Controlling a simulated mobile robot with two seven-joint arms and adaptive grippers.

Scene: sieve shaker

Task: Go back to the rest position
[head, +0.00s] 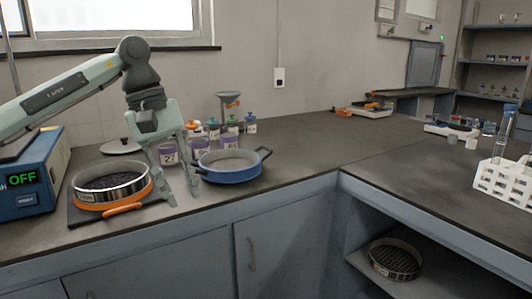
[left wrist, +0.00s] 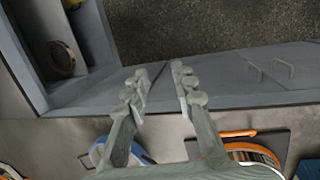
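My left gripper (head: 182,198) hangs fingers-down over the front of the counter, between the sieve and the blue pan. Its two fingers are apart with nothing between them; the left wrist view also shows this gripper (left wrist: 159,76) open and empty. A sieve (head: 112,192) of dark grains sits on a dark plate with an orange handle, left of the gripper. The blue two-handled pan (head: 232,175) stands just right of the gripper. A blue device (head: 28,200) with a green OFF display is at the far left. My right gripper is not in view.
Labelled jars (head: 169,155) and small bottles stand behind the gripper. A round sieve (head: 394,262) lies on the open lower shelf. A white tube rack (head: 503,181) is at the right. The counter between the pan and the rack is mostly clear.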

